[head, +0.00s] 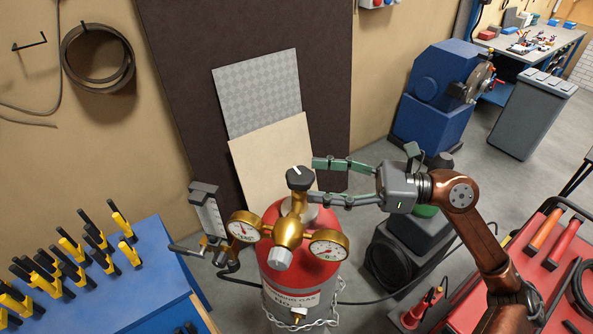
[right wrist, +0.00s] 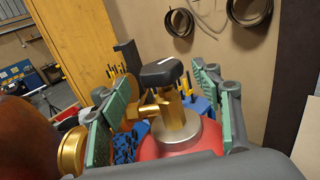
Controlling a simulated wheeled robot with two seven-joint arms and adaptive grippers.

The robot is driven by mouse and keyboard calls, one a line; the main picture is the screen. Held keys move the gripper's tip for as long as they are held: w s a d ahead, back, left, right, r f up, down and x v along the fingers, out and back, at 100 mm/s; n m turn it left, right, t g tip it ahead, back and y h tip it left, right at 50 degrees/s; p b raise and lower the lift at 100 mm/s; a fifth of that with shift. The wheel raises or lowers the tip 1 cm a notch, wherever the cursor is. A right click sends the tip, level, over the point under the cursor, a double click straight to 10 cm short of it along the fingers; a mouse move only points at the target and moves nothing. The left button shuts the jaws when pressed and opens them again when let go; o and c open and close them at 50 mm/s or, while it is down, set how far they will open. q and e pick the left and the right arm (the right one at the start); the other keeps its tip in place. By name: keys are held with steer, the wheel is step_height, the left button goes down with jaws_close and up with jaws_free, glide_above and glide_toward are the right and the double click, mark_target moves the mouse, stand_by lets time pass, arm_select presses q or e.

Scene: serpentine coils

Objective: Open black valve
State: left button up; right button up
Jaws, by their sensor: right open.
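The black valve (head: 299,178) is a dark knob with a white mark, on top of the brass stem of a red and grey gas cylinder (head: 318,238). My right gripper (head: 316,180) comes in from the right with its green-padded fingers open, near the valve. In the right wrist view the black valve (right wrist: 161,72) stands between the two open fingers (right wrist: 160,108), at their far end, and no contact shows. A brass regulator (head: 288,234) with two round gauges sits in front of the valve. My left gripper is not in view.
A blue table (head: 150,284) with several yellow-black clamps stands at the left. A red cart (head: 467,300) with tools is at the right. Panels (head: 272,160) lean on the wall behind the cylinder.

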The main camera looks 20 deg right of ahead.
mark_target(296, 175)
steer(key=x, duration=0.2)
steer(key=p+x, duration=0.1)
steer(key=x, duration=0.1)
steer(key=shift+a+r+p, duration=0.1)
steer(key=shift+r+p, duration=0.15)
steer(key=shift+p, duration=0.05)
steer(key=shift+w+a+f, duration=0.15)
steer(key=shift+w+a, duration=0.1)
steer(key=shift+a, duration=0.2)
steer(key=shift+c, duration=0.5)
steer(key=c, duration=1.1)
steer(key=n+g+b, duration=0.1)
steer(key=g+b, duration=0.1)
steer(key=b, duration=0.1)
steer(key=n+g+y+b, duration=0.1)
steer(key=n+g+b, duration=0.1)
steer(key=g+b, duration=0.1)
steer(key=shift+f, duration=0.2)
steer(key=n+g+b, duration=0.2)
steer(key=g, duration=0.1)
steer(key=shift+s+r+n+g, duration=0.1)
steer(key=shift+s+n+g, duration=0.05)
steer(key=shift+n+g, duration=0.15)
steer(key=shift+n+g+b, duration=0.65)
steer(key=shift+n+g, duration=0.25)
steer(key=shift+g, duration=0.5)
steer(key=shift+s+r, duration=0.1)
